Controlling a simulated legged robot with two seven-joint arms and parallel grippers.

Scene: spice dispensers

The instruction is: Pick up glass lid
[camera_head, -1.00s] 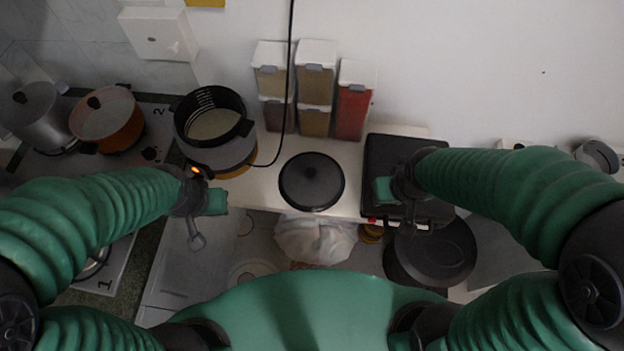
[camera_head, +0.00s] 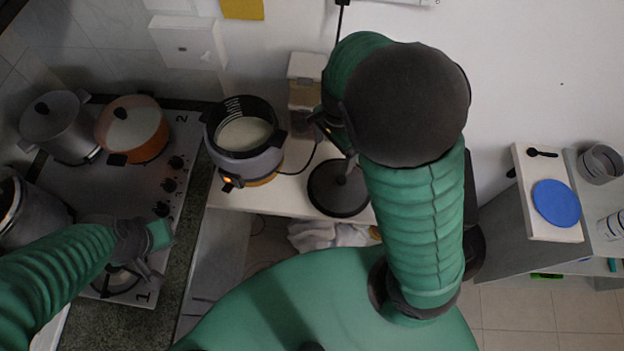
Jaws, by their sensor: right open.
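The glass lid (camera_head: 335,196) is a round, dark disc with a small knob. It lies flat on the white counter, right of the cooker pot, and my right arm covers part of its right side. My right gripper (camera_head: 340,146) is open, close to the lid's knob at its far side, and partly hidden by my own arm. I cannot tell whether it touches the knob. My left gripper (camera_head: 150,256) is over the front of the stove, far from the lid. Whether its jaws are open does not show clearly.
The open cooker pot (camera_head: 243,150) stands just left of the lid. A spice dispenser (camera_head: 305,82) stands behind it against the wall; my arm hides the others. An orange pot (camera_head: 132,132) and a grey pot (camera_head: 60,126) stand on the stove. A blue disc (camera_head: 556,204) lies at right.

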